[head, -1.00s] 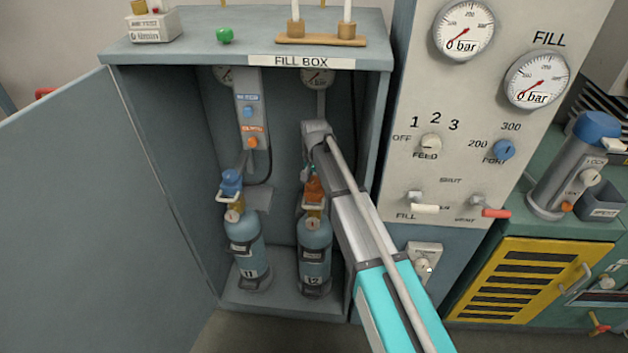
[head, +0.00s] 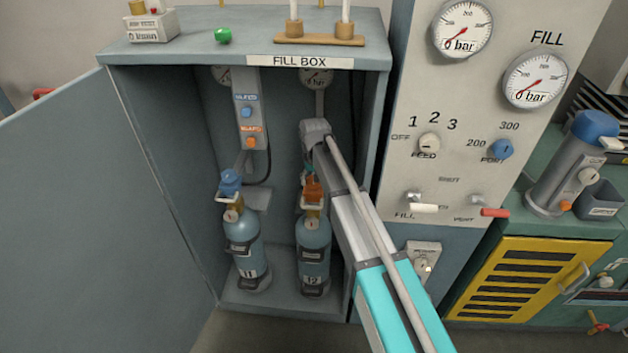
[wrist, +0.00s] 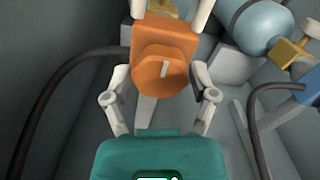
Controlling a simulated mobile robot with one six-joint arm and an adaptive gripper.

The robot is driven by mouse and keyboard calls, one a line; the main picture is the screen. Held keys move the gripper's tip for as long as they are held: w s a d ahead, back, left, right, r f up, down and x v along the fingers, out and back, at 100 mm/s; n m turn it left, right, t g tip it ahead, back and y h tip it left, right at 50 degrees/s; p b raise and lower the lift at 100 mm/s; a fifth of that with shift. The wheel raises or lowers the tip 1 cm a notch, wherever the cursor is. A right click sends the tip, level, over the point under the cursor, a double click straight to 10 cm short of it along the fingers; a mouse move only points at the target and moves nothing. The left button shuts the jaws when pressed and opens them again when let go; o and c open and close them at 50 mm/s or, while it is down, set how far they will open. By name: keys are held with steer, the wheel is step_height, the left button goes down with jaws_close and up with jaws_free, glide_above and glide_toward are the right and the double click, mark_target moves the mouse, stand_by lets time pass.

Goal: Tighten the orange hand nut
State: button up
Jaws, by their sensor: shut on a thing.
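The orange hand nut (head: 313,190) sits on top of the cylinder marked 12 (head: 313,240) in the fill box. In the wrist view the nut (wrist: 162,68) fills the upper middle, with a pale mark on its face. My gripper (wrist: 162,45) has a finger on each side of the nut and is shut on it. In the head view my wrist and arm hide most of the gripper, which reaches down over the nut from above right. The lower part of the nut's joint with the cylinder is partly hidden.
Cylinder 11 (head: 242,240) with a blue hand nut (head: 230,183) stands to the left. Dark hoses hang on both sides in the wrist view. The box's open door (head: 110,190) is at left; the gauge panel (head: 450,120) is at right.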

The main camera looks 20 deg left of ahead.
mark_target(312, 181)
steer(key=o, duration=1)
steer(key=shift+m, duration=0.4)
steer(key=m, duration=0.5)
steer(key=shift+a+m, duration=0.15)
steer(key=shift+m, duration=0.25)
steer(key=m, duration=0.6)
steer(key=shift+a, duration=0.15)
step_height(312, 181, up, 14)
steer(key=p, duration=1.4)
steer(key=shift+f, duration=0.1)
